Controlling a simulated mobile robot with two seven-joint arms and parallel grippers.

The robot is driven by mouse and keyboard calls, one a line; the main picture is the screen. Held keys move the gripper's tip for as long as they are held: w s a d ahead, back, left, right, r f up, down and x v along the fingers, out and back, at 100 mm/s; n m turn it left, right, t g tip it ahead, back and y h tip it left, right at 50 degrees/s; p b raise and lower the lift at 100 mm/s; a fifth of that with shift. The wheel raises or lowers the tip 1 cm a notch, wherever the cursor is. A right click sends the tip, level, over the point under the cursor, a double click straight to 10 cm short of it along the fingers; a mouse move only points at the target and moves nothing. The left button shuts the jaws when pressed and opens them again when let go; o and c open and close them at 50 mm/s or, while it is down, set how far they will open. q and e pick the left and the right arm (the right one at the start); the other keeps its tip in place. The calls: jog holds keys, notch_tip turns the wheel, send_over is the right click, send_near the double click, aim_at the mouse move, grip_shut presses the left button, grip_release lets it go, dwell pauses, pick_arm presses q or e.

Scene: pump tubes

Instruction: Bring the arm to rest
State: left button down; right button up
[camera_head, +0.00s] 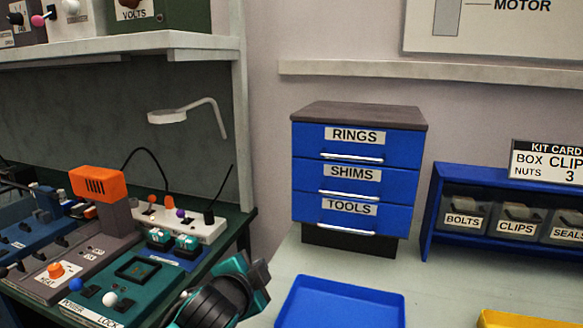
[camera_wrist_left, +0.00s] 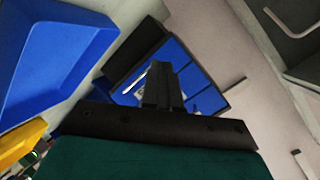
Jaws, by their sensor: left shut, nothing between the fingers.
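My left gripper (camera_wrist_left: 162,82) shows in the left wrist view, its dark fingers together with nothing between them. It points toward the blue drawer cabinet (camera_wrist_left: 190,75), and its fingers hide part of that cabinet. In the head view a teal and black part of my arm is at the bottom, left of the blue tray (camera_head: 340,306); the fingers cannot be made out there. My right gripper is in neither view.
The drawer cabinet (camera_head: 356,178) has its RINGS, SHIMS and TOOLS drawers shut. A blue rack (camera_head: 430,215) with labelled bins stands right. A yellow tray (camera_head: 510,320) is at the lower right. A bench with a power strip (camera_head: 180,218) and an orange-topped device (camera_head: 97,182) fills the left.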

pick_arm(q)
jog(key=s+a+f+n+g+y, duration=0.1)
jog(key=s+a+f+n+g, duration=0.3)
jog(key=s, duration=0.7)
jog(key=s+a+f+n+g+y, duration=0.1)
jog(key=s+a+f+n+g, duration=0.35)
jog(key=s, duration=0.65)
jog(key=s+a+f+n+g+y, duration=0.1)
jog(key=s+a+f+n, duration=0.45)
jog(key=s, duration=0.55)
jog(key=w+d+f+m+t+h, duration=0.2)
jog(key=w+d+f+t, duration=0.1)
jog(key=w+f+t, duration=0.4)
jog(key=shift+w+f+m, duration=0.4)
jog(key=shift+w+f, duration=0.2)
jog(key=shift+f, duration=0.95)
